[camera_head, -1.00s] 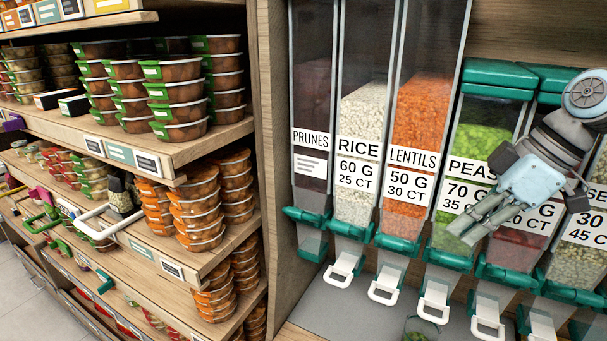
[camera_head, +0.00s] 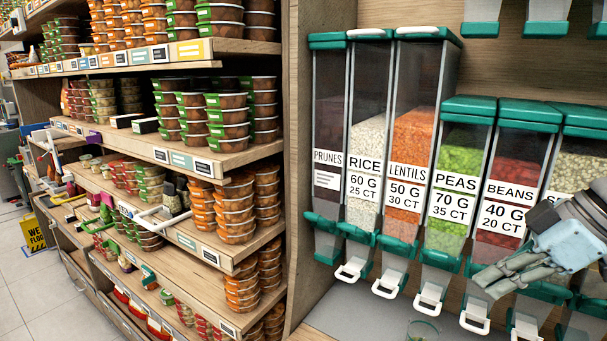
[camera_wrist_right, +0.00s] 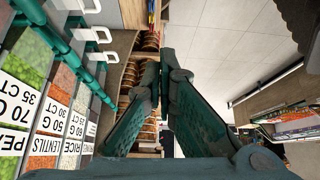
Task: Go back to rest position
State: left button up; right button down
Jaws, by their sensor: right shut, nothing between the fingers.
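My right gripper (camera_head: 484,281) is at the right of the head view, in front of the lower part of the beans dispenser (camera_head: 512,188). Its fingers point left and are shut with nothing between them. In the right wrist view the dark green fingers (camera_wrist_right: 160,68) come together near the middle, with shelves and pale floor beyond. The gripper appears apart from the dispensers, though the distance is hard to judge. My left gripper does not show.
The peas dispenser (camera_head: 457,185), lentils dispenser (camera_head: 407,165) and rice dispenser (camera_head: 365,170) stand left of the gripper, with white levers below. A clear cup (camera_head: 423,331) stands under them. Shelves of food tubs (camera_head: 226,130) fill the left. Open floor (camera_wrist_right: 235,40) shows in the wrist view.

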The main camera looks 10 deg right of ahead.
jog(key=w+a+f+t+y, duration=0.2)
jog(key=w+f+t+y, duration=0.2)
jog(key=w+f+t, duration=0.25)
jog(key=s+d+f+m+t+h, duration=0.25)
jog(key=f+m+h, duration=0.2)
jog(key=f, duration=0.45)
jog(key=s+d+f+m+t+h, duration=0.1)
jog(key=d+f+m+h, duration=0.25)
jog(key=f+h, duration=0.45)
jog(key=s+a+f+m+g+y, duration=0.1)
jog(key=s+a+f+g, duration=0.45)
jog(key=s+f, duration=0.4)
jog(key=s+a+f+m+g+y, duration=0.1)
jog(key=s+a+f+g+y, duration=0.1)
jog(key=s+a+f+g, duration=0.55)
jog(key=s+d+f+t, duration=0.1)
jog(key=s+f, duration=0.1)
jog(key=f, duration=0.6)
jog(key=s+d+f, duration=0.2)
jog(key=s+f, duration=0.1)
jog(key=f, duration=0.6)
jog(key=s+f+g, duration=0.1)
jog(key=s+f, duration=1.3)
jog(key=shift+s+d+f, duration=0.15)
jog(key=shift+s+d, duration=0.05)
jog(key=shift+d, duration=0.2)
